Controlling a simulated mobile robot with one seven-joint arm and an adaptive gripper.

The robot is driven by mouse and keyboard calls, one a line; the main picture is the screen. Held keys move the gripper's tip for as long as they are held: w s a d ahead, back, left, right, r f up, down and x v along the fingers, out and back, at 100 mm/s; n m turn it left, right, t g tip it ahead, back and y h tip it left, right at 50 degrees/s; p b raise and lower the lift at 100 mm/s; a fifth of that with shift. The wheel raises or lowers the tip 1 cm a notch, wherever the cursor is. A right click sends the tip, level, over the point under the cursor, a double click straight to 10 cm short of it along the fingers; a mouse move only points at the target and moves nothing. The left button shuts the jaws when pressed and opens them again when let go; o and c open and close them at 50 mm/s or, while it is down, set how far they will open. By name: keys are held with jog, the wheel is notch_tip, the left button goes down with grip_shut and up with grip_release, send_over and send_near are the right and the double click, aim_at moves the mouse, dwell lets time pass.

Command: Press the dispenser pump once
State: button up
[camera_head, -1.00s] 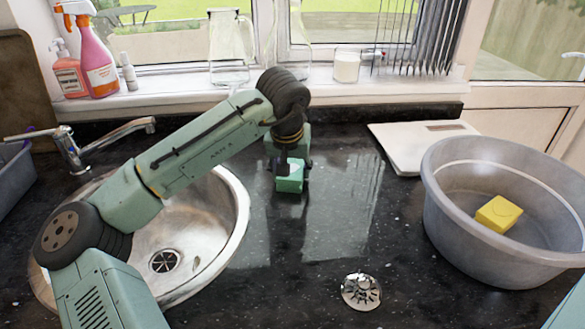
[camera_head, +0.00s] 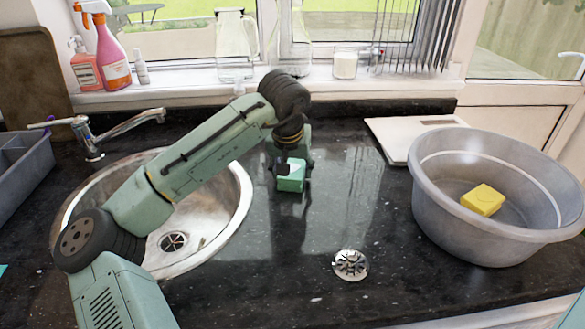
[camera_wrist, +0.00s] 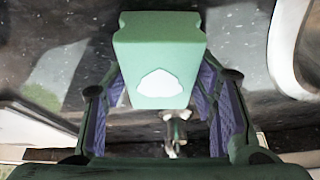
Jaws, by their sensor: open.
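A salmon-coloured pump bottle (camera_head: 86,68) stands on the window sill at the far left, with its pump head on top. It is the only clear pump dispenser in the head view. My gripper (camera_head: 292,180) is low over the black counter, right of the sink and well apart from that bottle. In the wrist view my gripper (camera_wrist: 160,95) is open, its purple-lined fingers spread. A green block (camera_wrist: 155,50) with a white patch shows between the fingers; I cannot tell whether it is held, beyond them or part of my gripper.
A pink spray bottle (camera_head: 112,60) and a small white bottle (camera_head: 141,70) stand beside the pump bottle. A tap (camera_head: 110,132) rises by the round sink (camera_head: 232,215). A grey basin (camera_head: 445,215) with a yellow sponge (camera_head: 482,200) stands right. A drain strainer (camera_head: 350,265) lies on the counter.

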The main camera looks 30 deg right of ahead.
jog(key=o, duration=0.4)
jog(key=shift+c, duration=0.2)
jog(key=v, duration=1.2)
jog(key=shift+s, duration=0.1)
